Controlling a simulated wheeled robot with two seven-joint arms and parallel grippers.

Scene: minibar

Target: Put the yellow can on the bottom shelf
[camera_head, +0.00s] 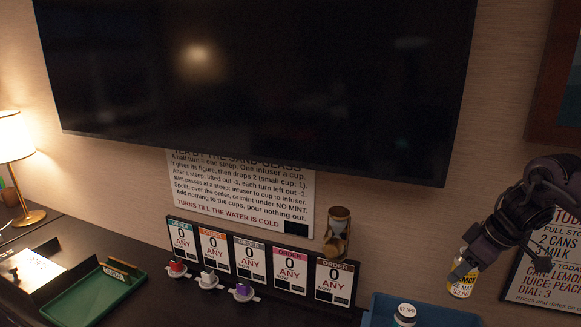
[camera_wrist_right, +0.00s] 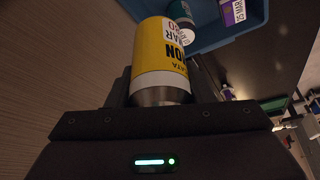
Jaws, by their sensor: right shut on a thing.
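The yellow can (camera_head: 462,281) has a white band with dark lettering and hangs in the air at the right of the head view. My right gripper (camera_head: 470,258) is shut on it from above. In the right wrist view the can (camera_wrist_right: 160,55) sits between the fingers of the gripper (camera_wrist_right: 160,95), with a silver end towards the camera. The bottom shelf cannot be made out in either view. My left gripper is not in view.
A blue tray (camera_head: 450,316) lies below the held can, with a white-lidded container (camera_head: 405,314) in it. An hourglass (camera_head: 337,232), order cards (camera_head: 249,262) and a green tray (camera_head: 92,303) stand left. A notice (camera_head: 545,265) is close behind my right arm.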

